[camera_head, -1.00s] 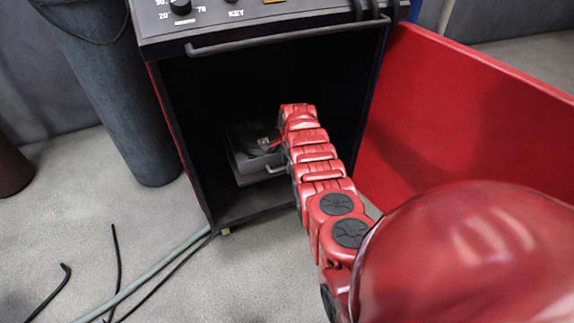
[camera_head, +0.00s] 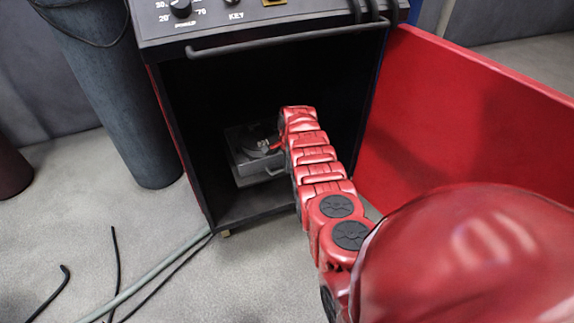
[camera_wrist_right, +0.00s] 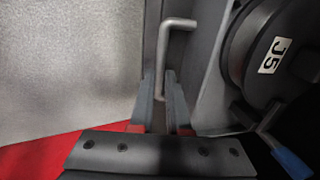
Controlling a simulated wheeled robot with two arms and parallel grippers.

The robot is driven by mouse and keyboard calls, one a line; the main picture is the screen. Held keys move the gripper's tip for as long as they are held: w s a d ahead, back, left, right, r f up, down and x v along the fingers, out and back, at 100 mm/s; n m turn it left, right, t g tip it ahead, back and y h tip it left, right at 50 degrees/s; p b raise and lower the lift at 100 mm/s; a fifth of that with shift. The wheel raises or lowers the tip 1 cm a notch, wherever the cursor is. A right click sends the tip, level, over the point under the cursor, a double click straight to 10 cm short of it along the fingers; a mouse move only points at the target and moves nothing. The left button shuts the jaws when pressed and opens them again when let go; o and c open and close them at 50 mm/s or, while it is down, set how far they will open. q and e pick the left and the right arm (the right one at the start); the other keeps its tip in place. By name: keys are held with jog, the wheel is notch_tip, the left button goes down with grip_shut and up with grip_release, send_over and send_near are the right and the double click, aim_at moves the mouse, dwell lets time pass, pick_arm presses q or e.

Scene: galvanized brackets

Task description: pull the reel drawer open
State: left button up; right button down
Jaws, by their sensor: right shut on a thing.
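The reel drawer (camera_head: 246,172) is a dark grey tray low inside the open black compartment of the cabinet. A dark reel (camera_head: 252,136) with a pale label lies in it; the reel (camera_wrist_right: 272,60) also shows in the right wrist view, marked "J5". The drawer's grey bar handle (camera_wrist_right: 176,45) runs down between the fingers of my right gripper (camera_wrist_right: 161,88), which is shut on it. In the head view the arm's end hides most of that gripper, and part of the handle (camera_head: 275,171) shows beside it. My left gripper is not in view.
A black rail (camera_head: 290,38) crosses the cabinet front above the compartment. A red panel (camera_head: 450,110) stands at the right. A dark blue cylinder (camera_head: 115,100) stands at the left. Hoses (camera_head: 150,275) lie on the grey floor at the lower left.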

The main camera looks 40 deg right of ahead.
dwell(0.8)
jog(key=s+a+p, duration=0.3)
jog(key=s+p, duration=0.9)
jog(key=p, duration=0.4)
jog(key=s+a+p, duration=0.3)
jog(key=s+p, duration=1)
jog(key=p, duration=0.4)
jog(key=c, duration=0.9)
grip_release()
